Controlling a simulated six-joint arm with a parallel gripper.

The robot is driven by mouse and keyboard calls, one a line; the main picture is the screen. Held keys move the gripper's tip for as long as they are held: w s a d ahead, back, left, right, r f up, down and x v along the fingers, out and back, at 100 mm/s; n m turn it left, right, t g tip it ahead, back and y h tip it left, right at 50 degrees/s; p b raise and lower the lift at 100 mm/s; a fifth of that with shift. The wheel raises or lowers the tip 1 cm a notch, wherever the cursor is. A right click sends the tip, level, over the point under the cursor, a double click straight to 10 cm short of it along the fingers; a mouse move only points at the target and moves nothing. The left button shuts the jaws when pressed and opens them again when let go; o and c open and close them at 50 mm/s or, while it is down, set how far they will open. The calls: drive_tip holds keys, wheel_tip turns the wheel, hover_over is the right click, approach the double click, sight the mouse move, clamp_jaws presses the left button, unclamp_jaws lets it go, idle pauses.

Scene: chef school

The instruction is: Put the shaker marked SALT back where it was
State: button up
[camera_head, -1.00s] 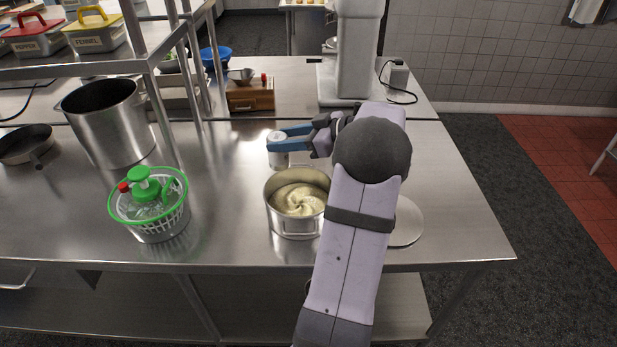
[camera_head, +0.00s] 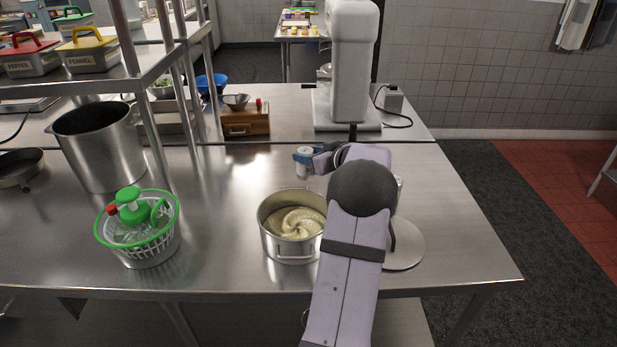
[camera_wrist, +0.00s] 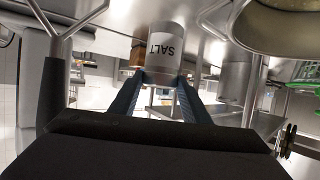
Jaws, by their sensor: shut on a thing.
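The SALT shaker (camera_head: 303,171) is a small pale cylinder behind the pot. In the wrist view, which is upside down, the shaker (camera_wrist: 166,43) shows a white label reading SALT and sits between the two blue fingers. My gripper (camera_head: 304,155) is shut on it near its top; it also shows in the wrist view (camera_wrist: 160,82). The shaker looks upright; I cannot tell whether its base touches the steel table (camera_head: 220,200).
A steel pot (camera_head: 285,246) of creamy mash stands in front of the shaker. A green salad spinner (camera_head: 150,245) and a tall pot (camera_head: 100,150) are at left. A wooden box (camera_head: 246,122) and a white mixer (camera_head: 350,70) stand behind. The table left of the shaker is clear.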

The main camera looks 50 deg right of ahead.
sight(309, 180)
drive_tip(key=shift+f+p, duration=1)
drive_tip(key=shift+f, duration=2.25)
drive_tip(key=shift+f+b, duration=0.2)
drive_tip(key=shift+b, duration=0.25)
drive_tip(key=o, duration=1.2)
drive_tip(key=shift+r+p, duration=0.2)
drive_tip(key=shift+p, duration=0.2)
drive_tip(key=b+v, duration=0.4)
drive_tip(key=v, duration=0.8)
drive_tip(key=shift+b, duration=0.3)
drive_tip(key=shift+a, duration=0.1)
